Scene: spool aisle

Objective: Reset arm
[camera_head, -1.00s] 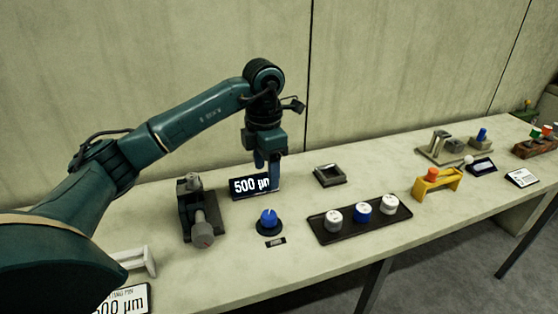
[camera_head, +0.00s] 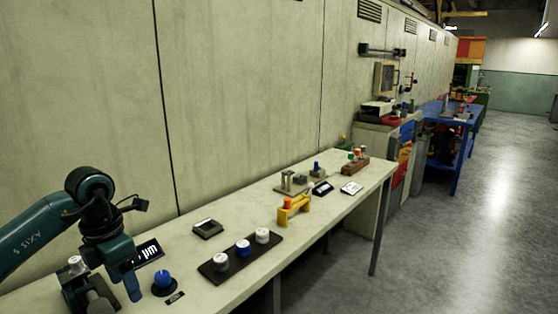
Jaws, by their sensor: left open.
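My left arm comes in from the left edge over the bench. My left gripper (camera_head: 134,284) points down at the near left end of the bench, with its fingers open and nothing seen between them. It is close to the blue knob (camera_head: 163,281) and in front of the small display (camera_head: 148,252), partly covering it. A dark fixture (camera_head: 88,295) with a grey knob stands below and left of the gripper. My right gripper is not in view.
The bench (camera_head: 218,284) holds a dark tray (camera_head: 216,276) with three spools, a square frame (camera_head: 207,228) and a yellow holder (camera_head: 293,210). A concrete wall (camera_head: 240,90) runs behind. Open grey floor (camera_head: 450,250) lies right; a blue table (camera_head: 462,130) stands farther back.

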